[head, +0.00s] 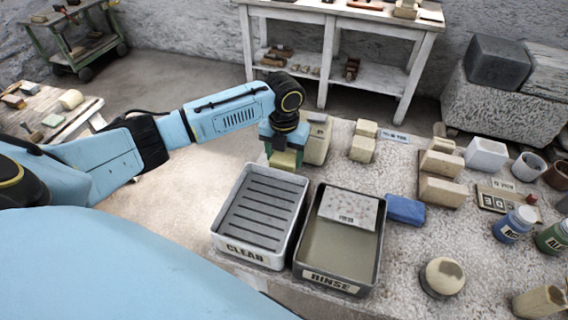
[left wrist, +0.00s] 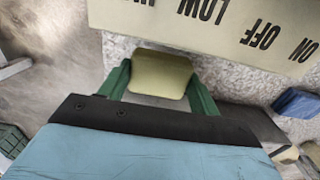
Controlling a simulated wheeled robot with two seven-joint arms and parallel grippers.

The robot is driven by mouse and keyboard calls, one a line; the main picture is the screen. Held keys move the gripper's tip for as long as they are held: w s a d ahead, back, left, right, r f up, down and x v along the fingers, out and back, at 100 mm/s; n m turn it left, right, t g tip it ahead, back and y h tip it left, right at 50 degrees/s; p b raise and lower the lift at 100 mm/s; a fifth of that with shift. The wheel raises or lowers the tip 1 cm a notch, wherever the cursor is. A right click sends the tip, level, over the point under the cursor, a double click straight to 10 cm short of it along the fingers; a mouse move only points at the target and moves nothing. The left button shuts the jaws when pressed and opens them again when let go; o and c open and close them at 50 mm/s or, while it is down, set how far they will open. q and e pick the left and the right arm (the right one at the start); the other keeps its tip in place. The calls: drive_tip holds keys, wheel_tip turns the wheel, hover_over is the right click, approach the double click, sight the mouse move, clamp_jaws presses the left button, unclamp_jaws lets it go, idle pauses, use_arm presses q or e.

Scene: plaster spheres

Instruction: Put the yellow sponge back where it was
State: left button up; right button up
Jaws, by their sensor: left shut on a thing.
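My left gripper (head: 284,154) is shut on the yellow sponge (head: 285,160), just behind the far end of the white CLEAN tray (head: 217,205). In the left wrist view the yellow sponge (left wrist: 161,74) sits between the two green fingers of my left gripper (left wrist: 160,88). I cannot tell whether the sponge touches the table. The CLEAN tray has a dark slatted bottom and is empty. My right gripper is not in view.
A beige box (head: 318,140) stands close right of the gripper; its ON, OFF and LOW lettering (left wrist: 230,20) shows in the wrist view. A blue block (head: 405,209) and pale blocks (head: 442,190) stand right.

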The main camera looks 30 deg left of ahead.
sight(284, 156)
use_arm(q)
drive_tip(key=shift+f, duration=1.6)
drive_tip(key=shift+f, duration=0.15)
drive_tip(key=o, duration=0.9)
wheel_tip(284, 156, up, 12)
drive_tip(key=shift+r+p, duration=0.2)
drive_tip(key=shift+p, duration=0.45)
drive_tip(key=shift+s+f, duration=0.1)
